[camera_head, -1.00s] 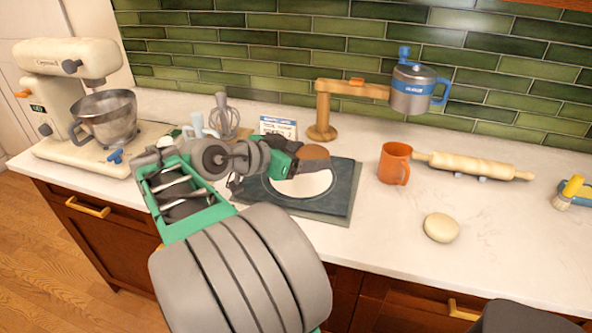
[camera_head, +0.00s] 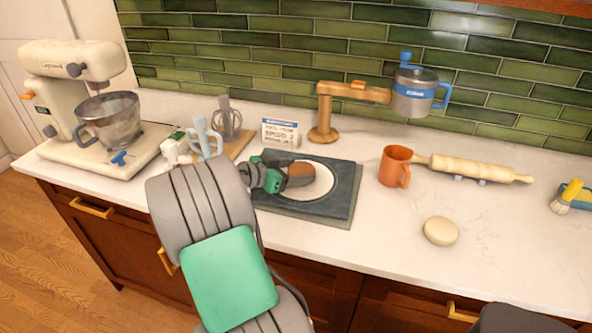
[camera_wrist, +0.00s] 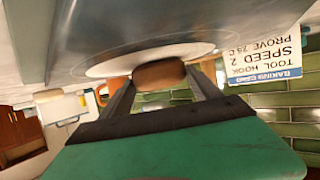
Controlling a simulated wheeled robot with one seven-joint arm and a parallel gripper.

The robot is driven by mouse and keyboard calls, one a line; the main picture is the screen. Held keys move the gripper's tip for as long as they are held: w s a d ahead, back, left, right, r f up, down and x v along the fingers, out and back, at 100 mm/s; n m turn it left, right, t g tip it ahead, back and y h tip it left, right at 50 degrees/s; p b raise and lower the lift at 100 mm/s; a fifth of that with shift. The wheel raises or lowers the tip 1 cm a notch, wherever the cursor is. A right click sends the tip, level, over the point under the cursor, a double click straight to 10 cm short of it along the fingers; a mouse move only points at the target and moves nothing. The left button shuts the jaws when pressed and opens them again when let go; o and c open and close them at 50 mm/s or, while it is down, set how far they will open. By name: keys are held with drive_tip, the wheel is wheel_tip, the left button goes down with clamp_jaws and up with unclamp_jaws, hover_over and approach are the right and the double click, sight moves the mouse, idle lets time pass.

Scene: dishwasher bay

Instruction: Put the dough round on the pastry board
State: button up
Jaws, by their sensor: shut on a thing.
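The dough round, a pale cream disc (camera_head: 440,230), lies on the bare counter at the right in the head view, apart from my gripper. The pastry board (camera_head: 345,208) appears to be the dark slab in the middle, with a white round patch (camera_head: 322,184) inside a thin pale ring. My gripper (camera_head: 290,176) is low over the board's left half, shut on a brown rounded block (camera_head: 300,172). In the wrist view the brown block (camera_wrist: 159,73) sits between both fingers, close to the white patch. Whether it touches the board is unclear.
An orange mug (camera_head: 394,167) and a rolling pin (camera_head: 475,169) stand right of the board. Behind are a wooden stand (camera_head: 323,112) with a steel jug (camera_head: 412,95) and a card (camera_head: 280,133). A mixer (camera_head: 75,100) is left. Counter around the dough is clear.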

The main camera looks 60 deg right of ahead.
drive_tip(key=shift+f, duration=0.2)
drive_tip(key=o, duration=1.6)
drive_tip(key=shift+r, duration=0.1)
drive_tip(key=shift+r, duration=0.25)
drive_tip(key=v, duration=1.2)
drive_tip(key=shift+f+b, duration=0.15)
drive_tip(key=shift+b, duration=0.15)
drive_tip(key=shift+a, duration=0.1)
